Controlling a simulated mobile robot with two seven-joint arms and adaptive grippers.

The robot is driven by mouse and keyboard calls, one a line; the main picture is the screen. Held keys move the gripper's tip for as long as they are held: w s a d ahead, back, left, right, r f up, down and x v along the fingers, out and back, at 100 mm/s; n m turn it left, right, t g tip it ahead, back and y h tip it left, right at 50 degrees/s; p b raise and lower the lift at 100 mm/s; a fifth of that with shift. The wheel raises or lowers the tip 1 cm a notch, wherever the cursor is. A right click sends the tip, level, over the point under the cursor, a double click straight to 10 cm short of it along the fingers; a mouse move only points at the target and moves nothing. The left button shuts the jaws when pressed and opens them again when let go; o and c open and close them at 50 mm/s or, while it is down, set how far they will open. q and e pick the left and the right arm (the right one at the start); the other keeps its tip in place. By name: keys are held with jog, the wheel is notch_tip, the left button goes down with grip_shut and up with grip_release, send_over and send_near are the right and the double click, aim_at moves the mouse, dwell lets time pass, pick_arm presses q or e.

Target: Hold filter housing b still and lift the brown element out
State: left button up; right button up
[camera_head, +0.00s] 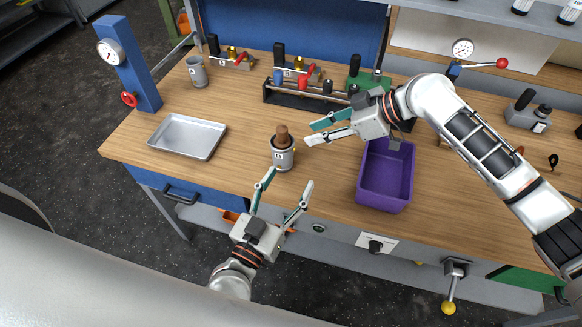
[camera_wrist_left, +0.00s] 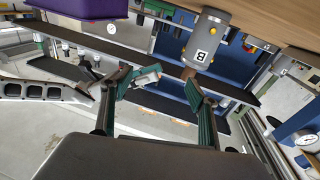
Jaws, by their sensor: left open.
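Filter housing b (camera_head: 283,158) is a grey cylinder standing upright on the bench. The brown element (camera_head: 283,134) sticks up out of its top. In the left wrist view the picture is upside down; the housing (camera_wrist_left: 206,42) shows its "B" label, and the element is partly hidden by a finger. My left gripper (camera_head: 288,178) is open, on the near side of the housing, its fingers pointing at it and not closed on it. My right gripper (camera_head: 310,134) is open and empty, just right of the brown element, fingers pointing left towards it.
A purple bin (camera_head: 385,203) stands right of the housing, below my right arm. A silver tray (camera_head: 187,153) lies to the left. Another grey housing (camera_head: 197,84), a black rack (camera_head: 272,96) and a blue gauge post (camera_head: 130,65) stand farther back. Bare bench surrounds housing b.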

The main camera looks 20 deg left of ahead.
aim_at(286, 161)
pick_arm(q)
jog(key=w+a+r+n+t+y, duration=0.2)
jog(key=w+r+n+y, duration=0.2)
jog(key=r+y, duration=0.1)
jog(key=w+f+n+g+y, duration=0.1)
jog(key=g+y, duration=0.1)
jog(key=w+a+f+n+g+y, duration=0.1)
jog(key=n+y, duration=0.1)
jog(key=w+f+n+g+y, duration=0.2)
jog(key=shift+a+f+g, duration=0.1)
jog(key=shift+a+g, duration=0.15)
jog(key=shift+g, duration=0.05)
jog(key=f+g, duration=0.1)
jog(key=d+f+g, duration=0.1)
jog(key=f, duration=0.1)
jog(key=d+f+g, duration=0.1)
jog(key=shift+s+d+f+m+g, duration=0.1)
jog(key=shift+s+f+m+g, duration=0.2)
jog(key=shift+m, duration=0.1)
jog(key=shift+w+a+f, duration=0.2)
jog(key=shift+w+f, duration=0.1)
jog(key=shift+w, duration=0.1)
jog(key=shift+x, duration=3.45)
jog(key=shift+s, duration=0.1)
jog(key=c, duration=1.6)
